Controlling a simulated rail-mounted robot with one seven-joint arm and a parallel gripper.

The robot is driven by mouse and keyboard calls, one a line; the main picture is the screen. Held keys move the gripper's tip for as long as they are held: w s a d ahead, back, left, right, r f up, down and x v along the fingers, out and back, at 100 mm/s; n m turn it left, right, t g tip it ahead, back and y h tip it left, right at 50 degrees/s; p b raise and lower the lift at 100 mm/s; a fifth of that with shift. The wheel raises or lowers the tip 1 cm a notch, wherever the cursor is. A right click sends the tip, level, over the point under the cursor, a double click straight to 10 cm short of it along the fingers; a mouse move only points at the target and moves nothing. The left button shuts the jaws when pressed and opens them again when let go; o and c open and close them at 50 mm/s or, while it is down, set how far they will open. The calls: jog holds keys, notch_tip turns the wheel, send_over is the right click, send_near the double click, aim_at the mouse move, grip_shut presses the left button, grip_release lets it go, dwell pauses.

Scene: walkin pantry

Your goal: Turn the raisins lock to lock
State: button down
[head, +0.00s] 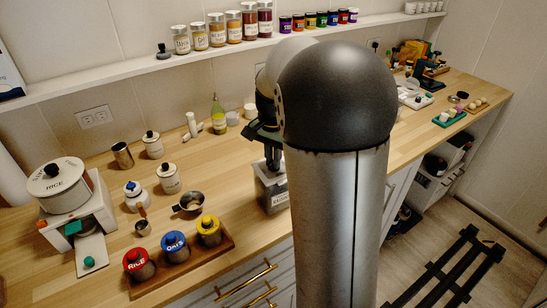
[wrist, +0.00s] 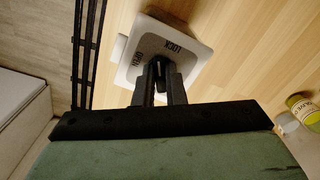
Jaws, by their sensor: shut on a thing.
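The raisins canister (head: 270,196) is a square grey box with a pale lid, standing on the wooden counter just left of my arm. Its front label is partly hidden by my arm and I cannot read it fully. In the wrist view its pale square lid (wrist: 196,62) shows the words LOCK and OPEN, seen upside down. My gripper (head: 272,160) points down from above the lid. In the wrist view my gripper (wrist: 160,82) is shut on the lid's knob, which is mostly hidden between the dark fingers. I cannot tell which word the knob lines up with.
A wooden tray (head: 190,267) with red, blue and yellow lidded jars stands at the front left. A small pan (head: 189,203) and white jars are nearby. A green-yellow bottle (head: 218,115) stands behind, and a rice dispenser (head: 60,187) is at far left. A spice shelf (head: 130,63) runs above.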

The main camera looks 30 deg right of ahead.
jog(key=m, duration=0.5)
jog(key=shift+w+m+p, duration=0.15)
jog(key=shift+m+p, duration=0.15)
jog(key=shift+m, duration=0.1)
dwell(0.4)
jog(key=c, duration=1.5)
grip_release()
jog(key=shift+r, duration=0.1)
notch_tip(320, 180, up, 17)
jog(key=shift+r+b, duration=0.15)
jog(key=shift+b, duration=0.2)
